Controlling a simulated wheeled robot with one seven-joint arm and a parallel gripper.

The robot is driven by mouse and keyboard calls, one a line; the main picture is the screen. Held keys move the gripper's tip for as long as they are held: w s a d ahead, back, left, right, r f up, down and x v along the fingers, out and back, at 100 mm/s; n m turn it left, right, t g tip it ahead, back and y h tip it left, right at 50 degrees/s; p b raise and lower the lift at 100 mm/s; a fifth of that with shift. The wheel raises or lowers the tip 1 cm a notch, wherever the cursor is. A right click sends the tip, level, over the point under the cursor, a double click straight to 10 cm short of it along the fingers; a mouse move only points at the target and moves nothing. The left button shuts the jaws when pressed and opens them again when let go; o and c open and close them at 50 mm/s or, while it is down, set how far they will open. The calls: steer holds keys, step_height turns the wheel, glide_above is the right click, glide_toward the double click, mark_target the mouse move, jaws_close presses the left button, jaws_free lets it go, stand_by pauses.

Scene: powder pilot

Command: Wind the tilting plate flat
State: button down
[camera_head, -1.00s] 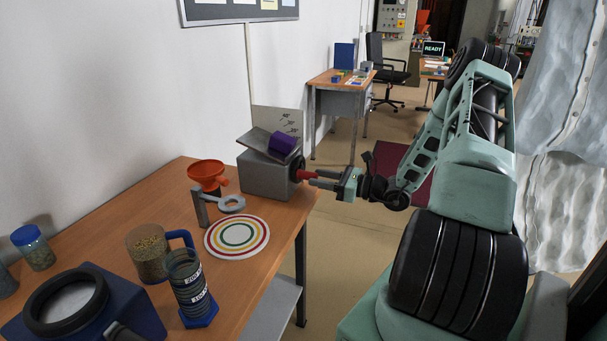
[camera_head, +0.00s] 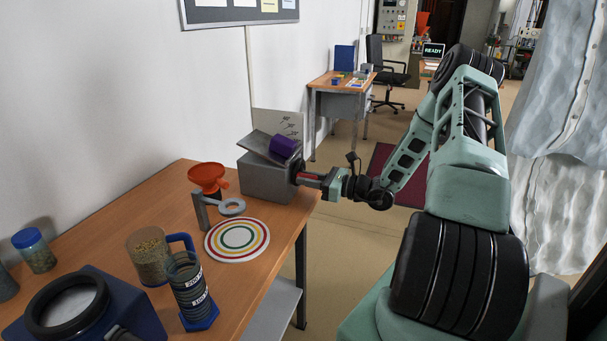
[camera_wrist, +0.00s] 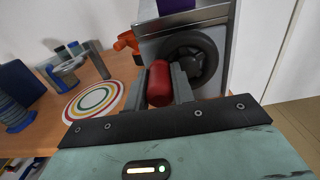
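The tilting plate (camera_head: 262,147) sits slanted on top of a grey box (camera_head: 266,181) at the far end of the table. A purple block (camera_head: 283,147) lies on the plate. A dark round handwheel (camera_wrist: 207,58) with a red handle (camera_wrist: 159,84) is on the box's side. My gripper (camera_head: 310,179) is at the handle, with one finger on each side of it in the wrist view (camera_wrist: 160,82). The fingers look very close to the handle. Whether they press on it I cannot tell. The wrist view cuts off the plate's top.
On the table (camera_head: 160,200) are an orange funnel (camera_head: 207,177), a grey ring stand (camera_head: 230,207), a ringed target disc (camera_head: 237,240), a jar with a blue handle (camera_head: 150,258) and a blue-based cylinder (camera_head: 190,290). Open floor lies right of the table.

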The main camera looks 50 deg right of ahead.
mark_target(303, 163)
steer(key=shift+w+d+r+p, duration=0.1)
steer(key=shift+d+r+p, duration=0.1)
steer(key=shift+r+p, duration=0.25)
steer(key=shift+w+d+r+p, duration=0.15)
steer(key=shift+r+p, duration=0.15)
steer(key=shift+r, duration=0.2)
steer(key=shift+d, duration=0.2)
steer(key=shift+w+d+r+p, duration=0.25)
steer(key=shift+d+r+p, duration=0.2)
steer(key=shift+d, duration=0.3)
steer(key=shift+d+f, duration=0.1)
steer(key=shift+w+d+f, duration=0.1)
steer(key=shift+w+d, duration=0.1)
steer(key=shift+d, duration=0.25)
steer(key=shift+w+d+f, duration=0.1)
steer(key=shift+w+d, duration=0.1)
steer(key=shift+d, duration=0.25)
